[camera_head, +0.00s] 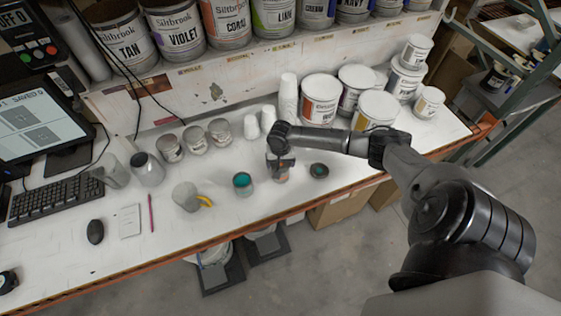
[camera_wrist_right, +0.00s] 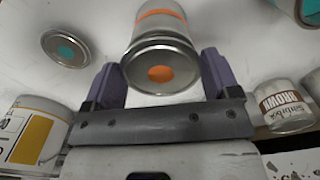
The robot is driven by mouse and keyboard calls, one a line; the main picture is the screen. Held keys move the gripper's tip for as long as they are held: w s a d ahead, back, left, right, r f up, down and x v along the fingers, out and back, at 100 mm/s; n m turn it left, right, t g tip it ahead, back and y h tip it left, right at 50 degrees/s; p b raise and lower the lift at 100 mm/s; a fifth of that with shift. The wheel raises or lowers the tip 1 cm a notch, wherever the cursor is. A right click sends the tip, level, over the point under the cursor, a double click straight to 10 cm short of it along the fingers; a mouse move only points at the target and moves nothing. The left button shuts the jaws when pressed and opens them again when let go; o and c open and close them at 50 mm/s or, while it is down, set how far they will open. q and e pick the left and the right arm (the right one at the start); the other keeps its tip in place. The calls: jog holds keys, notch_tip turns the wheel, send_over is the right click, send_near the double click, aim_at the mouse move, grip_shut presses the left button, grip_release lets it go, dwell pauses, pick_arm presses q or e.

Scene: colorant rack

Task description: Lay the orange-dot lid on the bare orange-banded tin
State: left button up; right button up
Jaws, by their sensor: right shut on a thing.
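The orange-dot lid (camera_wrist_right: 160,72) is a round silver lid with an orange spot, held between the two fingers of my right gripper (camera_head: 281,162). The orange-banded tin (camera_wrist_right: 161,16) shows right behind the lid in the right wrist view, and below the gripper in the head view (camera_head: 281,176). The lid covers the tin's mouth from the wrist view; I cannot tell whether it touches the rim or hangs just above it. My left gripper is not in view.
A teal-filled open tin (camera_head: 243,184) stands left of the gripper. A teal-dot lid (camera_head: 319,171) lies to the right, near the bench's front edge. A mug (camera_head: 186,196) and small tins (camera_head: 195,139) stand further left. Large paint cans (camera_head: 320,101) stand behind my arm.

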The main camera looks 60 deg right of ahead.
jog(key=shift+f, duration=0.35)
jog(key=o, duration=0.8)
jog(key=shift+c, duration=0.2)
notch_tip(320, 180, up, 14)
jog(key=shift+b, duration=0.4)
jog(key=shift+f, duration=0.1)
